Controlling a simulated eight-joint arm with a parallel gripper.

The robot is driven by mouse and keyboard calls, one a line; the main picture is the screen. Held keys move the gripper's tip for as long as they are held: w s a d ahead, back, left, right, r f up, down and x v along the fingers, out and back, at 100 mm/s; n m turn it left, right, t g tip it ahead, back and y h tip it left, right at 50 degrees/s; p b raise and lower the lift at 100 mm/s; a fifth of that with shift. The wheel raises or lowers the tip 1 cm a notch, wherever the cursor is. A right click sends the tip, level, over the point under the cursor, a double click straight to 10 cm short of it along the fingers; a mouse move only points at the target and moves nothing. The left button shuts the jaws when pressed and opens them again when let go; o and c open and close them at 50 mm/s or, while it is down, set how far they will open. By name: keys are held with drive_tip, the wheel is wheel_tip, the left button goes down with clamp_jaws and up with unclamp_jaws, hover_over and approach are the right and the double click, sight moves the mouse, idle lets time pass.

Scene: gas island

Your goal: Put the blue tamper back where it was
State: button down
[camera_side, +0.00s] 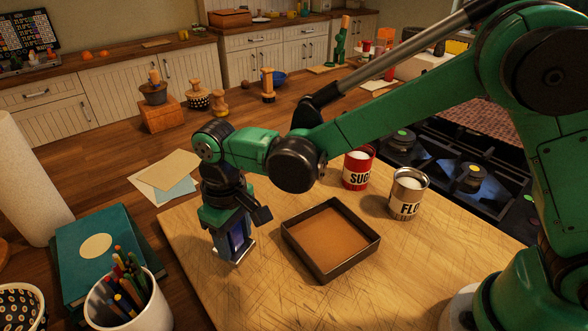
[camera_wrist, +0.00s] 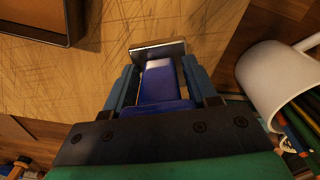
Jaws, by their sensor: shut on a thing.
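The blue tamper (camera_side: 236,238) is between the fingers of my gripper (camera_side: 234,250), over the left part of the wooden board. In the wrist view the blue tamper (camera_wrist: 160,80) shows between the two fingers of my gripper (camera_wrist: 160,85), with a flat metal-edged plate at its far end. My gripper is shut on it. The tamper's plate is low, at or just above the board; I cannot tell whether it touches. The square dark tray (camera_side: 290,240) with a brown, level fill lies on the board to the right of my gripper. Its edge (camera_wrist: 72,25) shows in the wrist view.
A white pencil cup (camera_side: 128,300) and teal books (camera_side: 75,240) lie left of the board (camera_side: 330,300). The stove (camera_side: 470,170) is at right. The board's front is clear.

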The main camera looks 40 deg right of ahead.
drive_tip(key=shift+f, duration=1.35)
drive_tip(key=shift+f, duration=0.1)
drive_tip(key=shift+c, duration=1.3)
unclamp_jaws()
wheel_tip(320, 180, up, 12)
drive_tip(key=shift+f, duration=0.1)
drive_tip(key=shift+d+r, duration=0.2)
drive_tip(key=shift+r, duration=0.05)
drive_tip(key=s+d+m+t, duration=0.2)
drive_tip(key=s+d+t, duration=0.1)
drive_tip(key=d, duration=0.6)
drive_tip(key=s+d+m+t, duration=0.2)
drive_tip(key=s+d+t, duration=0.2)
drive_tip(key=d, duration=0.5)
drive_tip(key=shift+s+d+m, duration=0.25)
drive_tip(key=shift+d+m, duration=0.05)
